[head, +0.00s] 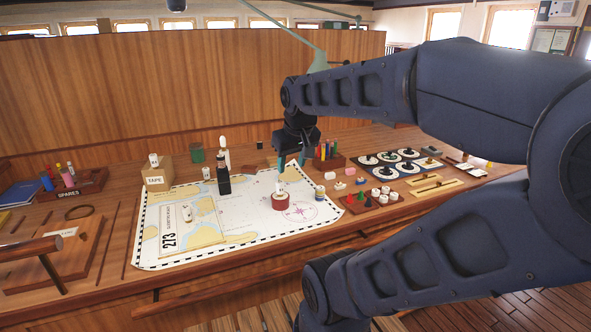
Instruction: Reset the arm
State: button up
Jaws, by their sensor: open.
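My arm reaches in from the right over the wooden chart table (110,255). My gripper (290,166) points down with its teal fingers apart. It appears empty, above the back right part of the nautical chart (245,225). A red round piece with a white top (281,201) stands on the chart, below the gripper in the picture and apart from it. My forearm hides part of the table's right side.
A dark bottle-like piece (223,181) and a white one (225,152) stand left of the gripper. A pen rack (329,161) is close on its right. A red tray (371,201), a dial board (397,169) and a TAPE box (158,177) surround the chart. A wooden partition (180,85) rises behind.

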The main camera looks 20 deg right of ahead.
jog(key=shift+s+f+m, duration=0.35)
jog(key=shift+s, duration=0.2)
jog(key=shift+s+f+m, duration=0.35)
jog(key=shift+s, duration=0.15)
